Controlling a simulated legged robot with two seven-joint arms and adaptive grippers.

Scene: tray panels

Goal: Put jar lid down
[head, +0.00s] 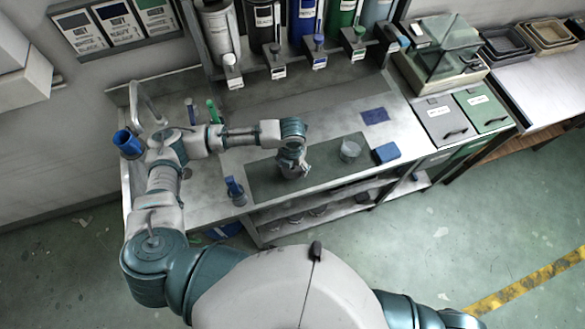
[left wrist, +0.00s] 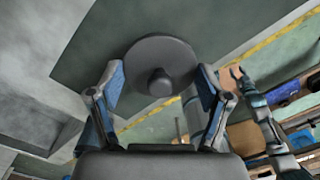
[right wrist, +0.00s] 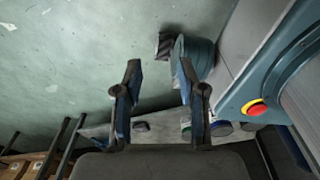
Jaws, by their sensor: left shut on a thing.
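The jar lid (left wrist: 160,50), a dark grey disc with a round knob, sits between the fingers of my left gripper (left wrist: 160,73) in the left wrist view. The fingers press on opposite sides of the lid. In the head view my left gripper (head: 294,170) is over the dark green mat (head: 262,185) on the bench and mostly hides the lid. I cannot tell whether the lid touches the mat. A clear glass jar (head: 350,150) stands at the mat's right end. My right gripper (right wrist: 160,80) is open and empty over the floor.
A blue box (head: 387,152) is right of the jar, and a dark blue cloth or pad (head: 375,116) lies behind it. A blue-handled tool (head: 235,190) stands by the mat's left end. Dispensers with tags (head: 319,50) line the back. The mat's left part is clear.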

